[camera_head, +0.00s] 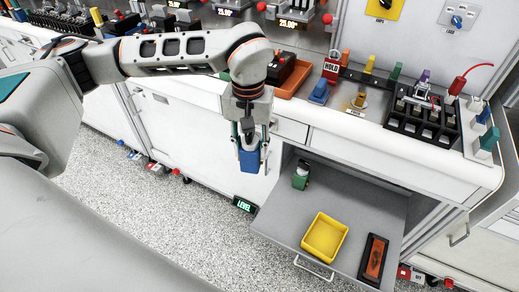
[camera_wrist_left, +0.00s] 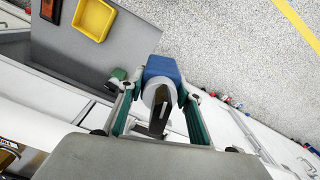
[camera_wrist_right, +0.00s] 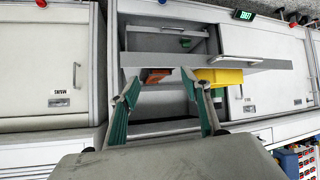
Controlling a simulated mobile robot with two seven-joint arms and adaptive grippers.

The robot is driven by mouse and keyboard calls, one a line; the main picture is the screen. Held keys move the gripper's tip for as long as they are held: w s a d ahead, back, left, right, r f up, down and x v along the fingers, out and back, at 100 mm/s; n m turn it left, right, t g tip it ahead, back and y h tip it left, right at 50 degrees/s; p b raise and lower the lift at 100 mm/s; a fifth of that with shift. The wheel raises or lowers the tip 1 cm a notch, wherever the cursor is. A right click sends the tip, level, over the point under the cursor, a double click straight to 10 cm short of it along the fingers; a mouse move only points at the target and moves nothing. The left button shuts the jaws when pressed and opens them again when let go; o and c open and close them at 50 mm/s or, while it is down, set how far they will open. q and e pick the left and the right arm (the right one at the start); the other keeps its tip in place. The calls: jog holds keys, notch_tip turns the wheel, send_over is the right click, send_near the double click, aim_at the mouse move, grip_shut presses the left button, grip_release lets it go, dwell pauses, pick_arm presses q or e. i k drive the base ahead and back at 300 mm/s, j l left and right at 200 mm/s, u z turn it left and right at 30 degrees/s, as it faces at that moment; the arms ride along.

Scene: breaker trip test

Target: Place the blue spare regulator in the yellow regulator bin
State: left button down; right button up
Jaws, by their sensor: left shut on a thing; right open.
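My left gripper (camera_head: 249,142) hangs pointing down in front of the bench, left of the pulled-out grey shelf. It is shut on the blue regulator (camera_head: 250,160), which is in the air. The left wrist view also shows the blue regulator (camera_wrist_left: 161,70) between the green-lined fingers (camera_wrist_left: 160,98). The yellow bin (camera_head: 325,237) sits empty on the shelf, lower right of the held regulator. The bin also shows in the left wrist view (camera_wrist_left: 94,18) and, partly, in the right wrist view (camera_wrist_right: 222,77). My right gripper (camera_wrist_right: 160,90) is open and empty, facing the shelf.
The grey shelf (camera_head: 285,215) also carries a green part (camera_head: 300,176) at its back left and a dark tray with an orange piece (camera_head: 374,258) right of the bin. The bench top (camera_head: 330,118) above holds a black rack (camera_head: 423,123) and several coloured parts.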

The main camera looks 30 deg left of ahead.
aim_at(323, 240)
jog(key=j, duration=0.4)
jog(key=j+z, duration=0.2)
jog(key=z, duration=0.15)
jog(key=j+z, duration=0.2)
jog(key=z, duration=0.65)
